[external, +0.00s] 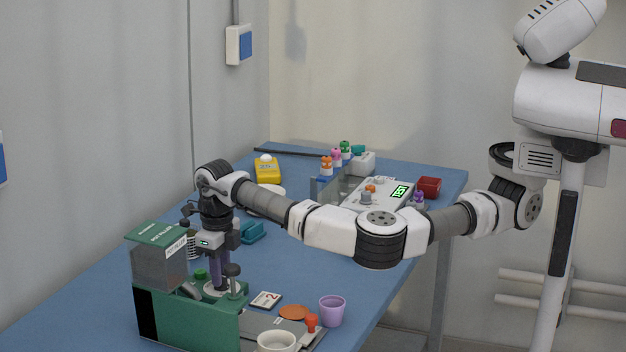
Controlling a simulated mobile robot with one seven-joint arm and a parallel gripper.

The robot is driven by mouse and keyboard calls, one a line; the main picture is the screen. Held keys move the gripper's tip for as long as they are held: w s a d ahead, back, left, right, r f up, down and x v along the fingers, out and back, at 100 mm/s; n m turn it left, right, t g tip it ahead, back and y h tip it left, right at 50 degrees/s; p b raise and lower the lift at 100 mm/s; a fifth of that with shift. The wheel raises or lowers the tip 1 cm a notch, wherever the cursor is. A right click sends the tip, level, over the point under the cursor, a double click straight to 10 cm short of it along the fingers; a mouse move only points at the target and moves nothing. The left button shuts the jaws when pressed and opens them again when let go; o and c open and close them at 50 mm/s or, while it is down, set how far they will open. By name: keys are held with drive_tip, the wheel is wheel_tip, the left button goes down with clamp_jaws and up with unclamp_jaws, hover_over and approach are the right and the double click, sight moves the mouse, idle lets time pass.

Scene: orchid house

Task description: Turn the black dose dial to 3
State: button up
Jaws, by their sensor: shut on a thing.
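The green dosing machine (190,318) stands at the near left end of the blue bench, with a grey, see-through hopper under a green lid. My gripper (218,284) points straight down onto the machine's top, with its fingers shut over a pale round plate (209,294). The black dose dial is mostly hidden between the fingers, and its pointer and scale cannot be read from here. A white card (266,300) with a red figure, which looks like a 2, lies beside the machine.
A black knob on a post (233,270) stands close right of my fingers, and the hopper (160,266) close left. A purple pot (332,310), an orange disc (294,312) and a white bowl (277,341) are in front. Bottles and trays crowd the far end.

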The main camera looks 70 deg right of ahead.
drive_tip(key=m, duration=0.4)
drive_tip(key=shift+r+m, duration=0.1)
drive_tip(key=shift+m, duration=2.7)
drive_tip(key=o, duration=1)
wheel_tip(320, 180, up, 14)
drive_tip(key=b, duration=0.1)
drive_tip(key=shift+b, duration=0.35)
